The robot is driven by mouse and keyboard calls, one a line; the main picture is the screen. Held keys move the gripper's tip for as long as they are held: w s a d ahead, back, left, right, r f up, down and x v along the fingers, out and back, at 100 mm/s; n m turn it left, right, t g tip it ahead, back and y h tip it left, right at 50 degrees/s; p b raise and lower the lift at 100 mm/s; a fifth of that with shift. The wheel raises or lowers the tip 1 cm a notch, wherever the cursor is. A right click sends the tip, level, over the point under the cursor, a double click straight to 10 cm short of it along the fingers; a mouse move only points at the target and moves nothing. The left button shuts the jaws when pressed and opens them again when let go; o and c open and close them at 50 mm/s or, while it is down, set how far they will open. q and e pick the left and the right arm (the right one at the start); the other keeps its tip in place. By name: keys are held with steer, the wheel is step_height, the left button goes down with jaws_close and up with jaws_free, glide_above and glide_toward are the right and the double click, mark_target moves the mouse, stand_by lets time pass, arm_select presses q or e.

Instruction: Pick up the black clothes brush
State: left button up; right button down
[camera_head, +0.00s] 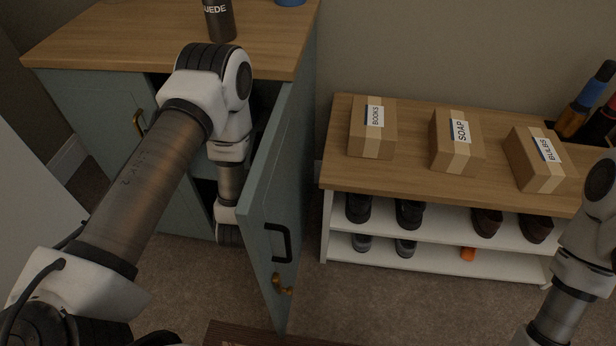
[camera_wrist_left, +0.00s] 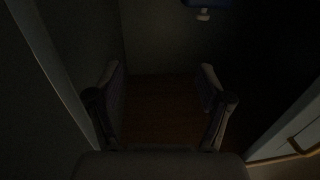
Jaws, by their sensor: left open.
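I cannot make out the black clothes brush in either view; the cabinet inside is very dark. My left arm reaches down past the open blue-grey door (camera_head: 262,200) into the cabinet (camera_head: 75,98), and in the head view its gripper is hidden. In the left wrist view my left gripper (camera_wrist_left: 160,82) is open, with nothing visible between its fingers. A dim brown surface (camera_wrist_left: 160,105) lies beyond and between the fingertips. My right arm shows at the right edge of the head view, its gripper out of frame.
A blue item with a pale part (camera_wrist_left: 203,12) is at the wrist view's top. A dark SUEDE can (camera_head: 220,22) stands on the cabinet top. Right of the door, a shoe bench (camera_head: 410,185) holds boxes labelled BOOKS (camera_head: 372,128), SOAP (camera_head: 457,140) and BULBS (camera_head: 541,160), with shoes below.

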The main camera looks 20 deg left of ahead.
arm_select(q)
step_height(320, 180, down, 8)
steer(key=w+b, duration=0.1)
steer(key=b, duration=0.4)
steer(key=b+x, duration=0.1)
steer(key=x, duration=0.2)
steer(key=a+b+x, duration=0.1)
steer(key=b+x, duration=0.1)
steer(key=x, duration=0.2)
steer(key=shift+s+f, duration=0.15)
steer(key=shift+w+a, duration=0.1)
steer(key=shift+w, duration=0.3)
steer(key=c, duration=1.3)
arm_select(e)
step_height(320, 180, down, 12)
steer(key=shift+s+d+r, duration=0.15)
steer(key=shift+d, duration=0.05)
